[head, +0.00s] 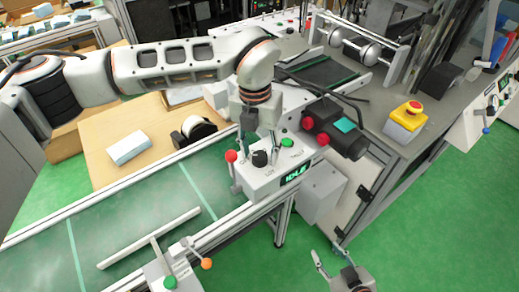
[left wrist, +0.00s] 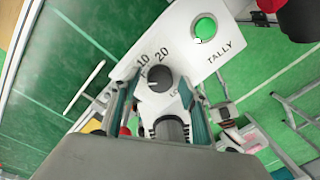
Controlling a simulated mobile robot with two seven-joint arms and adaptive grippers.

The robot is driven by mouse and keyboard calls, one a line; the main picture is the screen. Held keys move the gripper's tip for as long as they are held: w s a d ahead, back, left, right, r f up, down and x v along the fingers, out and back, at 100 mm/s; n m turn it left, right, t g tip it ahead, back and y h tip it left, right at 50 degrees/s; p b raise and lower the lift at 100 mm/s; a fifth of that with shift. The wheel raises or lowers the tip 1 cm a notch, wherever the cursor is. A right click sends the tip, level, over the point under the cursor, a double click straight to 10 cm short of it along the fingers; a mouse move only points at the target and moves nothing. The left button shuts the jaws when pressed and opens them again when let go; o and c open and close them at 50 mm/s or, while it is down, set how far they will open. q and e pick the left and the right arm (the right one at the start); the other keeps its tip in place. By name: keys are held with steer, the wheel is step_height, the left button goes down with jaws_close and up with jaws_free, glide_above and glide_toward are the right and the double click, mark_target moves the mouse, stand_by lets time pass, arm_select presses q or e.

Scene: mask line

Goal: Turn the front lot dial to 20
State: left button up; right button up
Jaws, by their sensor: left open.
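The lot dial (head: 260,158) is a black knob on the white control box (head: 262,181). In the left wrist view the dial (left wrist: 160,78) sits beside the printed numbers 10 and 20, with a small pale mark on it. I cannot tell exactly which number the mark points at. My left gripper (head: 259,148) is above the box, pointing down, open. Its fingers stand apart on either side of the dial, and I cannot tell whether they touch it. My right gripper (head: 330,254) is open and empty, low in the head view, away from the box.
A green TALLY button (left wrist: 204,28) and a red-ball lever (head: 232,156) flank the dial. The box's display (head: 293,175) reads IDLE. A green conveyor (head: 130,208) runs left. A dark motor with red knobs (head: 335,130) stands close on the right.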

arm_select(q)
steer(key=c, duration=1.1)
steer(key=shift+m, duration=0.3)
steer(key=m, duration=0.4)
steer(key=shift+r, duration=0.1)
steer(key=m, duration=0.5)
steer(key=shift+d+m+p, duration=0.1)
steer(key=shift+m+p, duration=0.25)
steer(key=shift+m, duration=0.05)
steer(key=m, duration=0.4)
steer(key=shift+y, duration=0.3)
steer(key=shift+d+m+p, duration=0.1)
steer(key=shift+m+p, duration=0.3)
steer(key=shift+m, duration=2.4)
